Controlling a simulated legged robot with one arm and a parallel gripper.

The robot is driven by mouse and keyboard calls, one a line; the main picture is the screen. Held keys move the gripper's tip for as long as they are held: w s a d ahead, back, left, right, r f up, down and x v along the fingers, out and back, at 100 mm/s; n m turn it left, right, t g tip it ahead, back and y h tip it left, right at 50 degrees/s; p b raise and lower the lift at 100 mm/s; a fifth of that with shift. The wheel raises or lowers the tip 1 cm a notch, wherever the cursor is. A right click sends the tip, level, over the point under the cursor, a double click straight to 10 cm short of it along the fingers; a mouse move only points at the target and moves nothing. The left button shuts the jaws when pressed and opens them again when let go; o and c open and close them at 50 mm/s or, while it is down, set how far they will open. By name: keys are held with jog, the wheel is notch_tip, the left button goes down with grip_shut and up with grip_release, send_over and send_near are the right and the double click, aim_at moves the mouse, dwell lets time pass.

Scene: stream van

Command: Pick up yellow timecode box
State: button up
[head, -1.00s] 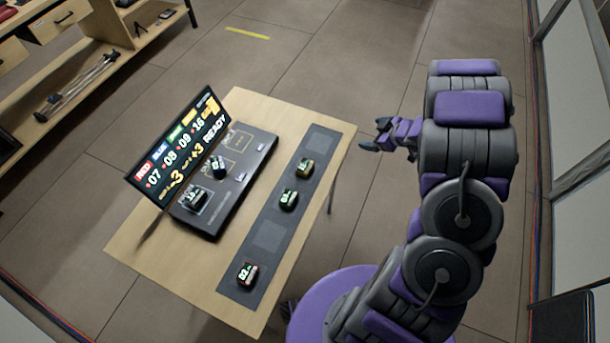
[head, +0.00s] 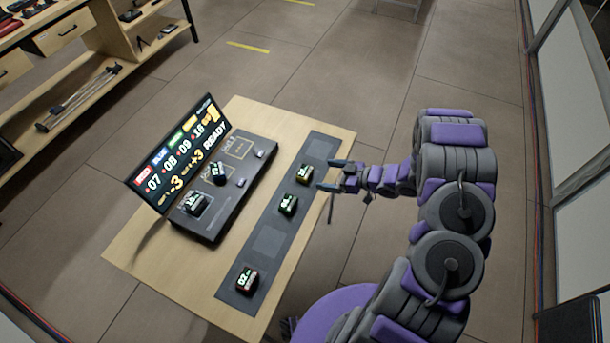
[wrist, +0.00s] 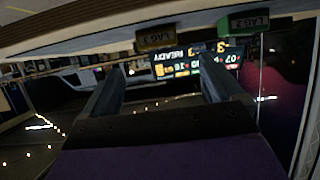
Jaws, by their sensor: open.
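The yellow timecode box (head: 304,175) is a small dark box with yellow trim, upright on the dark strip along the table's right side. It also shows in the wrist view (wrist: 155,38), at the top and upside down, roughly ahead between the fingers. My gripper (head: 331,175) is open and empty, just right of the yellow box at the table's right edge, its fingers pointing at it. A gap shows between the fingertips and the box. A green box (head: 288,205) stands close beside the yellow one; it also shows in the wrist view (wrist: 243,22).
A red-trimmed box (head: 247,279) stands at the strip's near end. A console (head: 215,217) with a lit scoreboard (head: 180,155) and two more boxes, one blue (head: 218,172), sits left of the strip. Shelves (head: 95,75) stand at upper left.

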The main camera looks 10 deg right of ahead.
aim_at(308, 172)
jog(key=x, duration=0.4)
jog(key=shift+a+f+b, duration=0.1)
jog(key=shift+b, duration=0.25)
jog(key=shift+b+x, duration=0.85)
jog(key=shift+x, duration=1.8)
jog(key=shift+w+f, duration=0.1)
jog(key=shift+f, duration=0.05)
jog(key=c, duration=1.1)
